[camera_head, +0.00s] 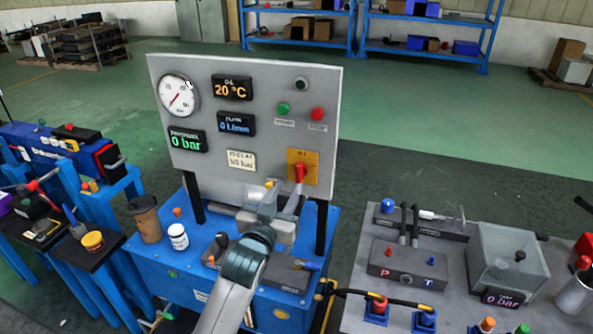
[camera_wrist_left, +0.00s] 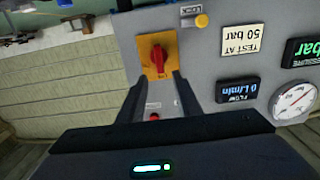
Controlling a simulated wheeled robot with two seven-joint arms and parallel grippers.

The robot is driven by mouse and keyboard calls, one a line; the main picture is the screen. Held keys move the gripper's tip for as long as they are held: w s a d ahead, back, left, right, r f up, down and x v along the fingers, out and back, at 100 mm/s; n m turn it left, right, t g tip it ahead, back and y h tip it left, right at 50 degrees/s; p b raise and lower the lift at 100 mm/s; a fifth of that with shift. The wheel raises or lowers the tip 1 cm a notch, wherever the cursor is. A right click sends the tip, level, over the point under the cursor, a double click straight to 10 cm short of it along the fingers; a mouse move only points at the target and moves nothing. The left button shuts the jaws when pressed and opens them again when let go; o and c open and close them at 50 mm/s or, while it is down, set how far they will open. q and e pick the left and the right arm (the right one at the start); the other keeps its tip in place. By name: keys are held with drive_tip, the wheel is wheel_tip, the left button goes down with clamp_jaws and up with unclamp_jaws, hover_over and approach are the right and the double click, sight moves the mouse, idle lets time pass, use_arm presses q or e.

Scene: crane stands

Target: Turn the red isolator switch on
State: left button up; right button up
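The red isolator switch (camera_head: 300,173) sits on a yellow plate (camera_head: 312,158) at the lower right of the grey panel (camera_head: 270,140). In the left wrist view the switch (camera_wrist_left: 158,58) appears upside down, its red handle lined up along the plate. My left gripper (camera_head: 285,198) is in front of the panel, just below the switch. In the wrist view my left gripper's two fingers (camera_wrist_left: 156,84) are apart and empty, with the switch just beyond and between their tips. Contact with the handle does not show. My right gripper is not in view.
Green (camera_head: 283,108) and red (camera_head: 318,114) buttons sit above the switch. A yellow knob (camera_wrist_left: 201,20) is near it on the panel. A brown cup (camera_head: 146,220) and white jar (camera_head: 178,237) stand on the blue stand. A grey bench (camera_head: 350,318) is at right.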

sight(298, 171)
use_arm(q)
drive_tip(key=p+x, duration=0.1)
drive_tip(key=x, duration=0.7)
drive_tip(key=shift+p, duration=0.3)
clamp_jaws()
